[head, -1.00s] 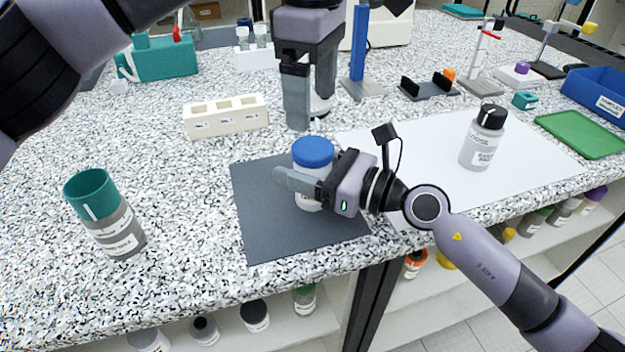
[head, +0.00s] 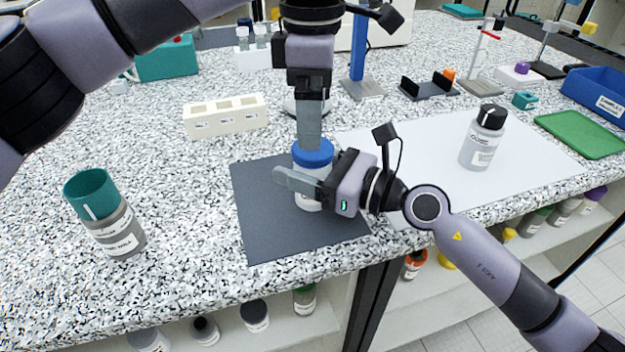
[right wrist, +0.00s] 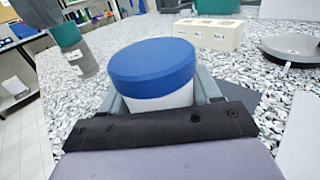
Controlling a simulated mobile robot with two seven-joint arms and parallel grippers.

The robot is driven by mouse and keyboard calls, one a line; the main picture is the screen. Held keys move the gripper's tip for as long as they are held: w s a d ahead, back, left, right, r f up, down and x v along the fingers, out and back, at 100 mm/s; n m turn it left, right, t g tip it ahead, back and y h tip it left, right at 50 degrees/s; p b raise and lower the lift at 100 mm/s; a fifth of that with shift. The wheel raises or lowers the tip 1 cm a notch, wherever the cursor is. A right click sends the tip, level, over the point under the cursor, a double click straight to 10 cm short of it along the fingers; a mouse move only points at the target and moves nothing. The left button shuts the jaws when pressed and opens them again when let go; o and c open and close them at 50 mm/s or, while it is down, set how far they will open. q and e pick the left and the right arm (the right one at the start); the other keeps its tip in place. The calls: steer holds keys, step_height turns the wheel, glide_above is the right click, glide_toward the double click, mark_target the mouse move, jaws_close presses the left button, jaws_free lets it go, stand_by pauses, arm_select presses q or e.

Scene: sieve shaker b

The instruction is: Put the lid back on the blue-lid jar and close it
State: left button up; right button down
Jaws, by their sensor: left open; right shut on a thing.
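The white jar (head: 308,200) stands upright on the dark grey mat (head: 262,222). Its blue lid (head: 313,155) sits on its top; in the right wrist view the lid (right wrist: 152,66) covers the mouth, and I cannot tell whether it is screwed tight. My right gripper (head: 308,188) is shut around the jar's body below the lid. My left gripper (head: 309,140) is open and points down just above and behind the lid; its finger overlaps the lid's far edge in the head view, and I cannot tell if it touches.
A teal-topped grey container (head: 110,220) stands at left. A white block with square wells (head: 226,117) is behind the mat. A black-capped grey bottle (head: 483,140) stands on the white sheet (head: 420,150) at right. The counter's front edge is close to the mat.

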arm_select(q)
steer(key=shift+f, duration=2.7)
steer(key=c, duration=1.1)
steer(key=shift+m, duration=0.3)
steer(key=m, duration=0.9)
